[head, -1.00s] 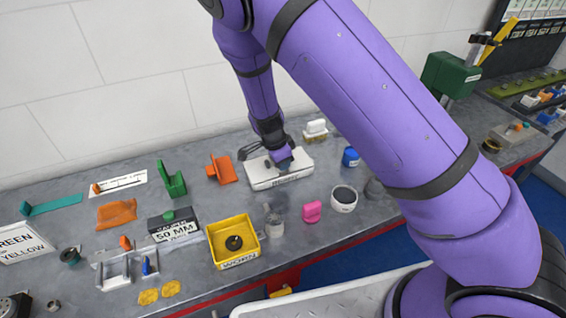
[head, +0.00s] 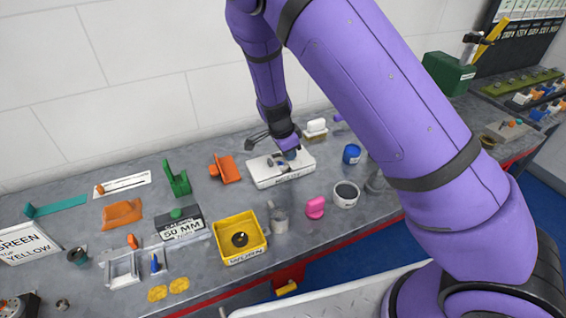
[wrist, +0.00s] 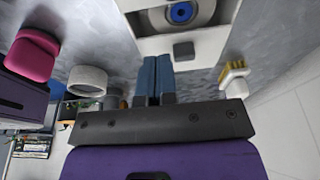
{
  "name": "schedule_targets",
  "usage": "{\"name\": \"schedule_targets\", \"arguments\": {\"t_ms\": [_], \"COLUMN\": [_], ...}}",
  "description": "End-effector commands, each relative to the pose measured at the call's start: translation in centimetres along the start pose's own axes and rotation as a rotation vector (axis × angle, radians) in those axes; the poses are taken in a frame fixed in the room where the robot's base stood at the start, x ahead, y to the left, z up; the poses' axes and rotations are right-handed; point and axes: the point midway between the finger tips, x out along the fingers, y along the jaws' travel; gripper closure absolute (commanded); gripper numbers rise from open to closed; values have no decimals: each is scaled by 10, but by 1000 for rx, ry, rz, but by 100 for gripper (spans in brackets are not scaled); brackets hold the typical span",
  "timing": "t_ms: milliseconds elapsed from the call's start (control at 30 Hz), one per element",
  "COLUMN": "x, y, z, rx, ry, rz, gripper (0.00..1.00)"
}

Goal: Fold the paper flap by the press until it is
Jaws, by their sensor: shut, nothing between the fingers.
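My gripper (head: 291,154) is shut and empty, just above the white box (head: 296,175) at the back of the bench. In the wrist view its blue-grey fingers (wrist: 154,82) lie together, pointing at the white box (wrist: 150,42). That box has a round recess with a blue disc and a small dark block on its near side. I cannot pick out a paper flap for certain. A flat white strip with an orange piece (head: 122,184) lies far left. A green machine (head: 449,73), possibly the press, stands at the back right.
Around the box stand an orange holder (head: 224,170), a white-topped brush (head: 316,127), a blue jar (head: 351,154), a white cup (head: 345,195) and a pink block (head: 315,207). A yellow tray (head: 240,255) sits nearer the bench's front edge.

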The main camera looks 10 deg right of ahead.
Motion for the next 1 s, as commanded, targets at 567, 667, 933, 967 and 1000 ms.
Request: {"name": "schedule_targets", "arguments": {"t_ms": [567,667,933,967,1000], "x": [-72,-83,-96,-96,-96], "y": [-4,-4,-4,-4,-4], "z": [29,35,41,41,41], "rx": [-4,-3,-1,-1,-1], "ry": [-4,-4,-3,-3,-3], "rz": [-6,-5,-4,-4,-4], "gripper": [100,100,100,100,100]}}
